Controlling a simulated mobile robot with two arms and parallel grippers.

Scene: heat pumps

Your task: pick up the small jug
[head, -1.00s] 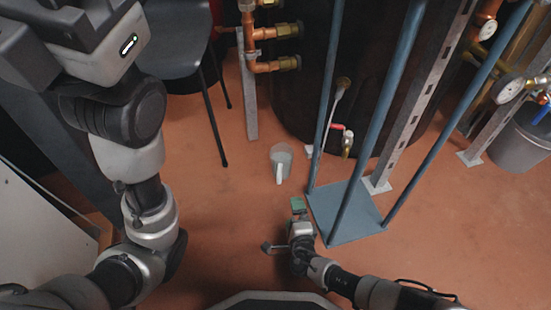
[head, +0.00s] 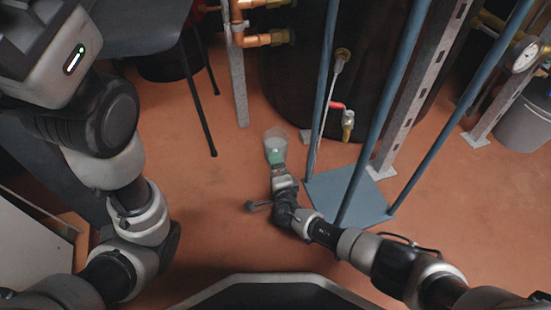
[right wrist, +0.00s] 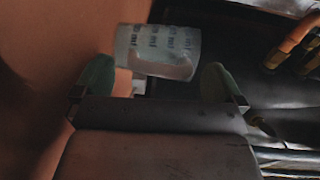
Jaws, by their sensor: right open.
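The small jug (head: 275,140) is pale and translucent and stands on the reddish floor. In the right wrist view the jug (right wrist: 180,42) shows blue measuring marks, with its handle side toward me. My right gripper (head: 278,166) is at the near side of the jug. In the wrist view the right gripper (right wrist: 158,80) is open, its two green fingertips on either side of the handle. I cannot tell whether they touch it. My left arm is at the left of the head view, but its gripper is out of frame.
A blue-grey stand (head: 350,195) with upright posts is right of the jug. A dark tank (head: 300,80) with a red-handled valve (head: 345,115) is behind. A dark chair (head: 140,30) stands at back left. The floor left of the jug is clear.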

